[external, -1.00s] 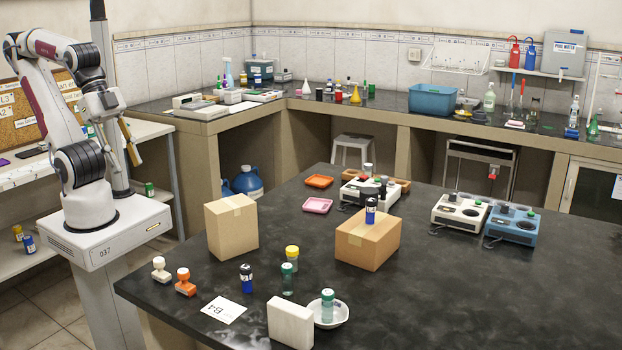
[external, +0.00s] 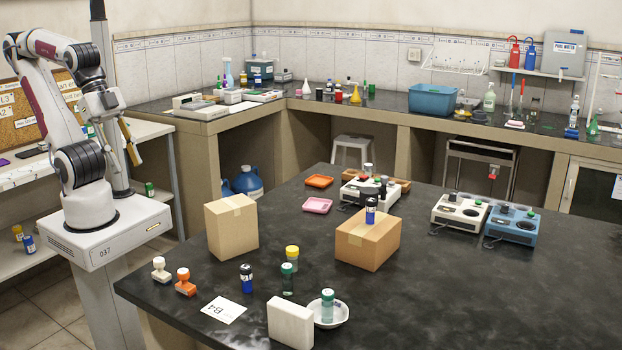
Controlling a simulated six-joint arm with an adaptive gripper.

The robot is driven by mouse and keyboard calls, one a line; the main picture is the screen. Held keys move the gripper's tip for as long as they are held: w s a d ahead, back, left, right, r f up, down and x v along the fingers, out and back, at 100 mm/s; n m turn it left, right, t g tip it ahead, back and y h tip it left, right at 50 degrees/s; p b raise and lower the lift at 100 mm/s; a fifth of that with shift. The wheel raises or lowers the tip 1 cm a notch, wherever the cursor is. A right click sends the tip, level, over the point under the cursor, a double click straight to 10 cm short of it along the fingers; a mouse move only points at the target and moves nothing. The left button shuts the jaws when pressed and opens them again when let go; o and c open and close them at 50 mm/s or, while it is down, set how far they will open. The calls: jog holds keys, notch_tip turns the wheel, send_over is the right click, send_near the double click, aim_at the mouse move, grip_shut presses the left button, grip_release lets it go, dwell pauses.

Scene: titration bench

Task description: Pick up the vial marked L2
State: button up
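Several small vials are in the external view, and their markings are too small for me to read, so I cannot tell which is L2. Another green-capped vial (external: 327,306) stands in a white dish (external: 342,318). A blue vial (external: 371,211) stands on a cardboard box (external: 367,243). My gripper (external: 131,148) hangs in the air at the left, far from these vials; its finger opening is unclear.
A taller cardboard box (external: 231,229) stands between my arm and the bench middle. A white block (external: 290,323), two stamps (external: 185,284) and a B4 card (external: 224,310) lie near the front edge. Hotplate units (external: 460,212) stand farther back. The bench's right front is clear.

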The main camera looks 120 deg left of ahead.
jog(key=shift+o, duration=0.7)
jog(key=w+d+n+t+h, duration=0.15)
jog(key=w+d, duration=0.25)
jog(key=w, duration=0.5)
jog(key=w+d+n+t, duration=0.15)
jog(key=w+d, duration=0.25)
jog(key=w, duration=0.5)
jog(key=w+d+n+t+h, duration=0.15)
jog(key=w+d, duration=0.25)
jog(key=w, duration=0.5)
jog(key=w+a+f+n+y, duration=0.1)
jog(key=a+f+y, duration=0.1)
jog(key=f+y, duration=0.2)
jog(key=w+a+f+n+y, duration=0.1)
jog(key=a+f+n+y, duration=0.1)
jog(key=f, duration=0.5)
jog(key=w+a+f+n+g+y, duration=0.1)
jog(key=a+f+n+y, duration=0.1)
jog(key=a+f+y, duration=0.2)
jog(key=shift+w+a+f+y, duration=0.1)
jog(key=shift+f+y, duration=0.45)
jog(key=shift+y, duration=0.1)
jog(key=shift+w+a+f+y, duration=0.1)
jog(key=shift+f+y, duration=0.45)
jog(key=shift+y, duration=0.1)
jog(key=shift+s+a+f+n+y, duration=0.2)
jog(key=shift+s+a+n+y, duration=0.1)
jog(key=shift+s+y, duration=0.15)
